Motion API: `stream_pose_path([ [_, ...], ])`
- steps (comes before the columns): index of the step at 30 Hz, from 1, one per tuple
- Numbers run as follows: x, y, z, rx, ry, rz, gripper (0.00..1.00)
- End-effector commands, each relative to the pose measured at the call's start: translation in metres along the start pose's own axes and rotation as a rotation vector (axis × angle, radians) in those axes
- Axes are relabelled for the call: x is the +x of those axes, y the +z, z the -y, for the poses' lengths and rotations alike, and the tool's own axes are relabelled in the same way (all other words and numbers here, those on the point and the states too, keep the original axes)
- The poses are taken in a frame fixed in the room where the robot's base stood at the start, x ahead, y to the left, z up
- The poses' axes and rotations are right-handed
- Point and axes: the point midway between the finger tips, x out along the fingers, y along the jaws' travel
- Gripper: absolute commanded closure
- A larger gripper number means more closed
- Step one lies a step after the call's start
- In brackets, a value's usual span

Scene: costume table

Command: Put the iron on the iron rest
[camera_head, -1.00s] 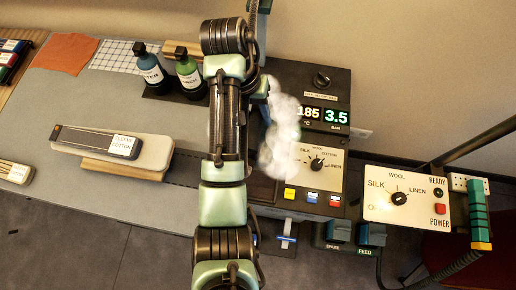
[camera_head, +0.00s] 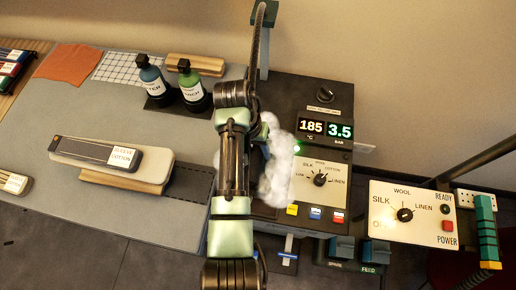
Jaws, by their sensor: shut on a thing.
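My arm runs up the middle of the picture. My gripper (camera_head: 259,148) is mostly hidden behind the arm, at the station's left edge, and is shut on the iron. Only a small teal and dark part of the iron (camera_head: 264,132) seems to show beside the arm. White steam billows to its right and covers its surroundings. A dark flat surface (camera_head: 264,211) shows just below the steam, partly behind the arm. I cannot tell whether it is the iron rest, or whether the iron touches it.
The control panel (camera_head: 334,178) reads 185 and 3.5. A second dial box (camera_head: 404,230) stands right. A cord (camera_head: 264,45) hangs from a post (camera_head: 265,14). Grey tabletop is free there.

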Motion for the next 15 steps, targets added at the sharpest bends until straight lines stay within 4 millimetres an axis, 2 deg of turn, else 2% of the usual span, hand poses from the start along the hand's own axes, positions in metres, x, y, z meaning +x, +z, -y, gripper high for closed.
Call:
stream_pose_path([
  [11, 0.0015, -0.0017, 0.0008, 0.001, -0.001, -0.005, 1.0],
  [12, 0.0031, -0.0002, 0.0007, 0.0, 0.0, -0.001, 0.56],
  [15, 0.0029, -0.0002, 0.0007, 0.0, 0.0, -0.001, 0.38],
])
